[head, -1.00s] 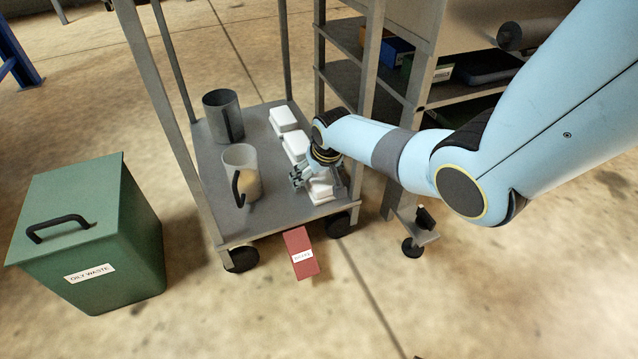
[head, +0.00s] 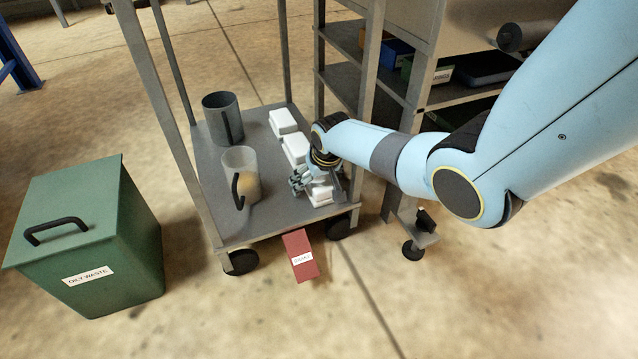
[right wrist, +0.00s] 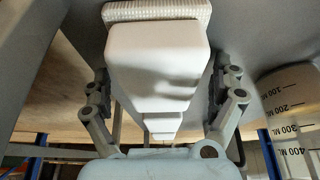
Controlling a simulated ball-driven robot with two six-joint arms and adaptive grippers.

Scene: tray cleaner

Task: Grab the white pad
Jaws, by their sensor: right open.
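Three white pad stacks stand in a row on the grey cart shelf: a far one (head: 283,121), a middle one (head: 296,149) and a near one (head: 320,194). My right gripper (head: 317,183) is at the near stack and partly hides it. In the right wrist view, a smooth white pad (right wrist: 155,60) lies between the two open fingers (right wrist: 162,85), with gaps on both sides. A ribbed white layer (right wrist: 157,10) shows at its edge. Smaller white blocks (right wrist: 163,124) line up beyond it. My left gripper is not in view.
A dark metal cylinder (head: 222,118) and a clear jug (head: 241,173) stand on the cart shelf (head: 268,211), left of the stacks. Cart posts rise around them. A red labelled box (head: 300,256) is by the cart's front edge. A green oily waste bin (head: 85,235) stands left.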

